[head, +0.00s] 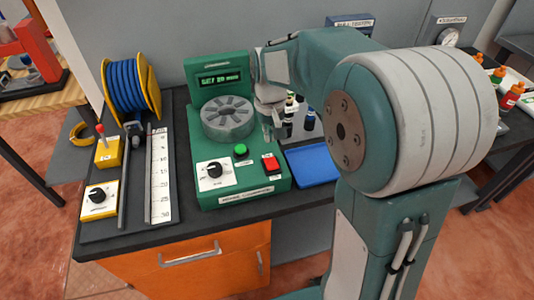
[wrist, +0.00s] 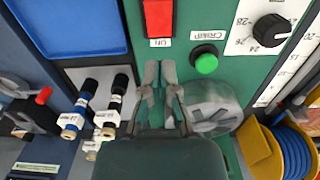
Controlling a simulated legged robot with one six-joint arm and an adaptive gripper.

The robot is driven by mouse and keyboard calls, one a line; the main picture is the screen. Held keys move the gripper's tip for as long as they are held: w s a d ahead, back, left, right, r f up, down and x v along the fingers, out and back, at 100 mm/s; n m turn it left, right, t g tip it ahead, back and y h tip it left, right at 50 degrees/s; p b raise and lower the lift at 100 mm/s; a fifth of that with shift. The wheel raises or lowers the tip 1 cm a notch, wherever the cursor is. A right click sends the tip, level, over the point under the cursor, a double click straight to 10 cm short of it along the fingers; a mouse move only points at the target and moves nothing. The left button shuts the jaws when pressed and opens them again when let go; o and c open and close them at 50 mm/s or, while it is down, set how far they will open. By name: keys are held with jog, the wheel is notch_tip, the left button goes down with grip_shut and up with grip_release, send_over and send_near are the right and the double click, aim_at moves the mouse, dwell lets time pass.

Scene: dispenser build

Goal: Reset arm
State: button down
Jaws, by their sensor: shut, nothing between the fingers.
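My arm reaches in from the right in the head view and hides part of the bench behind it. My gripper (head: 270,128) points down beside the right side of the green crimping machine (head: 243,187). In the wrist view my gripper (wrist: 160,72) shows two grey fingers close together, with nothing held between them. The machine's green button (wrist: 207,64), red switch (wrist: 160,18) and black dial (wrist: 271,30) are beyond the fingertips. The machine's grey round head (wrist: 215,105) is just right of the fingers in the wrist view.
Black-and-white bottle-like tools (wrist: 112,105) stand close left of the fingers in the wrist view. A blue tray (head: 312,166) lies right of the machine. A blue cable reel (head: 131,88), a ruler strip (head: 160,178) and a yellow dial box (head: 98,201) are at left.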

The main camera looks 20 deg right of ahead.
jog(key=s+r+t, duration=0.2)
jog(key=s+r, duration=0.2)
jog(key=s, duration=0.6)
jog(key=s+r+t, duration=0.3)
jog(key=s+r, duration=0.1)
jog(key=s, duration=0.7)
jog(key=shift+t, duration=0.3)
